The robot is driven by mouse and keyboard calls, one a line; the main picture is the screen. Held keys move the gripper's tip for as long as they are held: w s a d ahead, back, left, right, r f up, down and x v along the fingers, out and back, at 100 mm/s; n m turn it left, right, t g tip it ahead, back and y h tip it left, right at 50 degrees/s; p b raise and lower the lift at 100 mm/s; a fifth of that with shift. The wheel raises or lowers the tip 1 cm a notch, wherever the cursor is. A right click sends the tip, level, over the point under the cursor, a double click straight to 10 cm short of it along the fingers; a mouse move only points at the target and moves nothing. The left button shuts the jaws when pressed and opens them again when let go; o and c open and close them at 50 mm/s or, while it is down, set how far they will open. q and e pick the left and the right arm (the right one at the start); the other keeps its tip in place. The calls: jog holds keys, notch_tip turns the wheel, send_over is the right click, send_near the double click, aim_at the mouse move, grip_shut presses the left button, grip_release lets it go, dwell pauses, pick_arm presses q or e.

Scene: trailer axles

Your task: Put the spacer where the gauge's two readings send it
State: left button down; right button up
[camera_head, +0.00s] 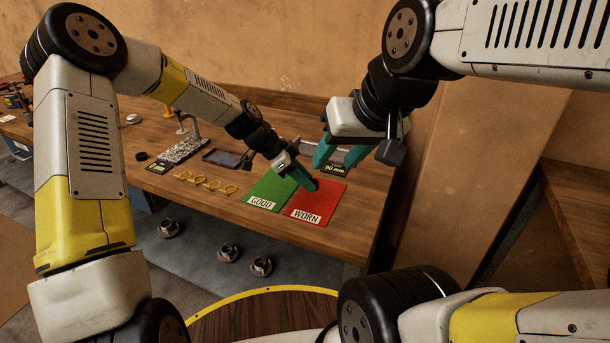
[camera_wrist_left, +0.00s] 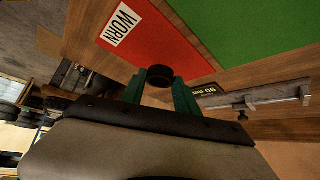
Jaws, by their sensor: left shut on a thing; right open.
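The spacer, a dark ring (camera_wrist_left: 158,76), is held between the green fingers of my left gripper (camera_wrist_left: 160,82) in the left wrist view. In the head view my left gripper (camera_head: 310,184) is low over the red mat marked WORN (camera_head: 328,200), near its upper left. I cannot tell whether the ring touches the mat. The green mat marked GOOD (camera_head: 270,190) lies to its left. A grey caliper-like gauge (camera_wrist_left: 265,97) lies beside a dark placard (camera_wrist_left: 209,91) with yellow figures, hard to read. My right gripper (camera_head: 338,155) is open and empty above that placard (camera_head: 336,168), partly hiding it.
Metal hub parts (camera_head: 228,253) sit below the bench's front edge.

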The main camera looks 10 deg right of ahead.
pick_arm(q)
jog(key=shift+w+d+f, duration=0.1)
jog(key=shift+w+d, duration=0.05)
jog(key=shift+d, duration=0.4)
jog(key=shift+w+d, duration=0.15)
jog(key=shift+d, duration=0.4)
jog(key=shift+d+f, duration=0.2)
jog(key=shift+f, duration=1.6)
jog(key=c, duration=0.9)
grip_release()
jog(key=shift+f, duration=0.1)
jog(key=v, duration=1.2)
jog(key=shift+a, duration=0.15)
